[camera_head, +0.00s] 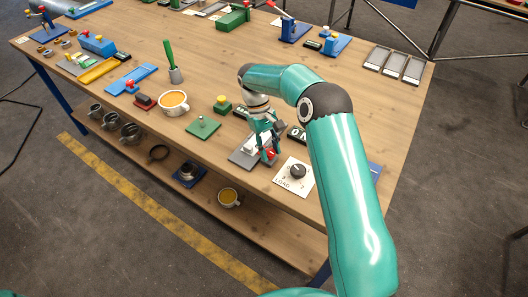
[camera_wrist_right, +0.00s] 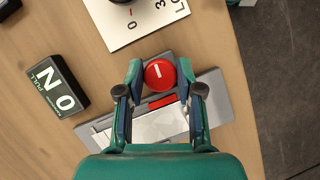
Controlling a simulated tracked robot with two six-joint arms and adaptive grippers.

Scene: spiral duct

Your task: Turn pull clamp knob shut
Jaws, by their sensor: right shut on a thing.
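The red clamp knob (camera_wrist_right: 160,73) has a white line on its face and sits at the far edge of a grey plate (camera_wrist_right: 216,98) in the right wrist view. In the head view the knob (camera_head: 271,154) shows below my right gripper (camera_head: 267,148), on the grey plate (camera_head: 240,158). My right gripper (camera_wrist_right: 160,72) has a fingertip against each side of the knob and is shut on it. A red strip and a pale block lie on the plate between the fingers. My left gripper is not in view.
A white LOAD card with a black dial (camera_head: 298,171) lies close to the knob. A dark ON/PULL sign (camera_wrist_right: 55,88) stands to the left in the wrist view. A green plate (camera_head: 203,128) and a coffee cup (camera_head: 173,102) are left of the clamp.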

